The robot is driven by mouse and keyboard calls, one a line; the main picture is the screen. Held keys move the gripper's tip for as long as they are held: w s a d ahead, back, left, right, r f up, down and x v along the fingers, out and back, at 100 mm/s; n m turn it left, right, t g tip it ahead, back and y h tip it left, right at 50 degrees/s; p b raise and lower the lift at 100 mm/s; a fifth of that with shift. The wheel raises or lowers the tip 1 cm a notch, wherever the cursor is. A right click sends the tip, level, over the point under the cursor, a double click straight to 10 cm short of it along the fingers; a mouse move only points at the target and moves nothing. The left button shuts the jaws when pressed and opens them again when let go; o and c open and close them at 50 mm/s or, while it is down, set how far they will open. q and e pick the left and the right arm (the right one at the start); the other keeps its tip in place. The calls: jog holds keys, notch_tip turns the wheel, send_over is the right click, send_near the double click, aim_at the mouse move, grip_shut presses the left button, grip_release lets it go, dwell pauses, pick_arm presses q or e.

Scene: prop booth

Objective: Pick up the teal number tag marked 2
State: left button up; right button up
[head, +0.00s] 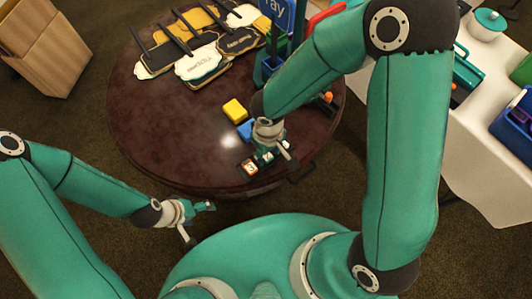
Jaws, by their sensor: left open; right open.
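A small teal piece with a pale mark (267,156) lies near the front edge of the round dark table (150,120), beside an orange-and-white number tag (249,167). It looks like the teal number tag, but it is too small and too close to my gripper to read the number. My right gripper (281,155) is open, just above or beside this piece at the table's front edge. I cannot tell if it touches it. My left gripper (202,221) is open and empty, off the table at its front left.
A yellow block (234,110) and a blue block (246,130) sit behind the tags. Several label-shaped signs with dark handles (200,62) lie at the back. A white-covered table (482,150) is right; cardboard boxes (48,45) are left.

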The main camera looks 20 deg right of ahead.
jog(key=shift+f, duration=0.75)
jog(key=c, duration=0.6)
jog(key=shift+r, duration=0.1)
